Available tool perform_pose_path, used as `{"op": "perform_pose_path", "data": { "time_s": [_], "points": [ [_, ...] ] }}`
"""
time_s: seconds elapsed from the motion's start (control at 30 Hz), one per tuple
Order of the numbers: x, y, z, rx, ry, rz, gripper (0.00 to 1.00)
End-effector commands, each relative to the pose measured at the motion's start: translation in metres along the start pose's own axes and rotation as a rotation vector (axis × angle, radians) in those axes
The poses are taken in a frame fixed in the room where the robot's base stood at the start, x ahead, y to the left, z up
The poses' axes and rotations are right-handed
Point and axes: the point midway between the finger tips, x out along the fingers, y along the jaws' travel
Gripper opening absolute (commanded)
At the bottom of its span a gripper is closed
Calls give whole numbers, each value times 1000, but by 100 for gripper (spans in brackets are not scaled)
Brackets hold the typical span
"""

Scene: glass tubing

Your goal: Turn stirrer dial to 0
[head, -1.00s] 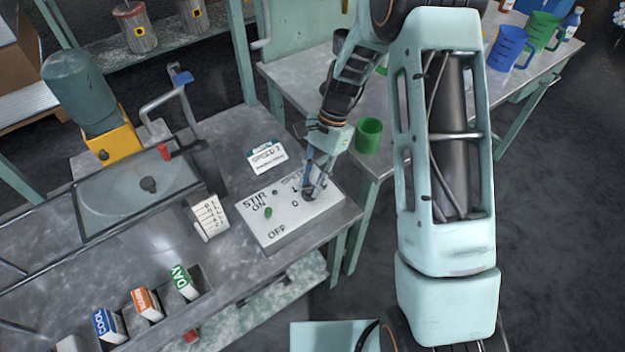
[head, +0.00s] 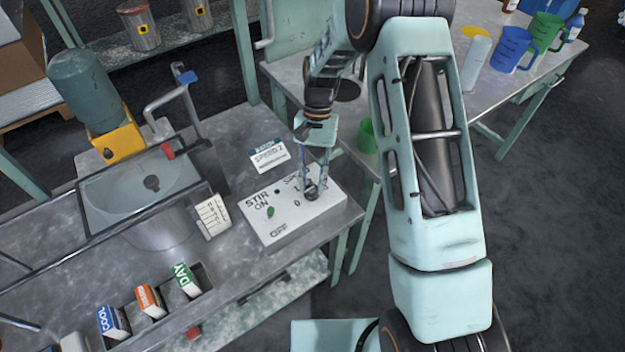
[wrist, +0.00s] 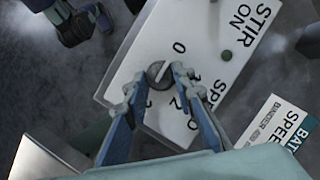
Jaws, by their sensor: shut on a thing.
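The white stirrer panel (head: 285,225) lies on the metal bench, marked STIR ON, OFF and SPEED. It also shows in the wrist view (wrist: 190,40), with the digits 0 and 2 readable around the dial. The dark stirrer dial (wrist: 156,74) sits between my fingertips. My gripper (head: 312,190) comes down from above onto the dial at the panel's right part. In the wrist view my gripper (wrist: 160,80) is shut on the dial, one finger on each side. The fingers hide part of the dial, and I cannot tell its exact setting.
A green button (head: 270,211) is on the panel, left of the dial. A green cup (head: 367,136) is right of my gripper. Labelled blocks (head: 150,300) lie at the front left, near a large basin (head: 140,195).

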Motion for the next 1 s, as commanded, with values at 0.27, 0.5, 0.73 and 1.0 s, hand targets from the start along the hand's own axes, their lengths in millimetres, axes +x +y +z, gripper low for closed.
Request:
{"op": "perform_pose_path", "data": {
  "time_s": [0.27, 0.5, 0.73, 1.0],
  "points": [
    [-1, 0, 0, -6, 2, 1, 0],
    [-1, 0, 0, -5, 2, 1, 39],
    [0, 0, 0, -4, 1, 1, 41],
    [-22, 0, -1, -4, 5, 0, 41]
  ]
}}
